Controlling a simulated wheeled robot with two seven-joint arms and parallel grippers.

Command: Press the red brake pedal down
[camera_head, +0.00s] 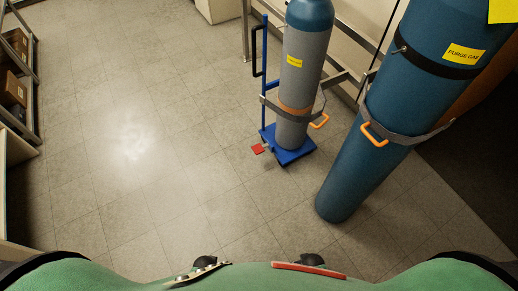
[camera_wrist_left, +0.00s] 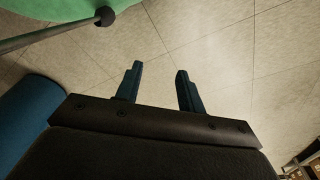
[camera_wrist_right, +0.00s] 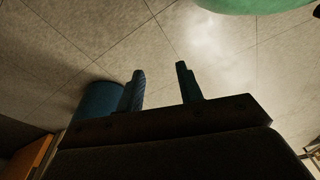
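The red brake pedal (camera_head: 258,149) sticks out from the left front side of a blue cylinder cart (camera_head: 289,157) near the floor. The cart carries a grey gas cylinder with a blue top (camera_head: 303,85). My left gripper (camera_wrist_left: 158,70) shows in the left wrist view with its two fingers apart and nothing between them. My right gripper (camera_wrist_right: 160,70) shows in the right wrist view, also with fingers apart and empty. Neither gripper appears in the head view, and neither wrist view shows the pedal.
A large blue purge gas cylinder (camera_head: 360,155) stands right of the cart, held by a strap with an orange clip (camera_head: 375,133). A metal rail (camera_head: 342,75) runs behind. Shelves with boxes (camera_head: 14,85) stand at the far left. The tiled floor (camera_head: 140,150) left of the cart is clear.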

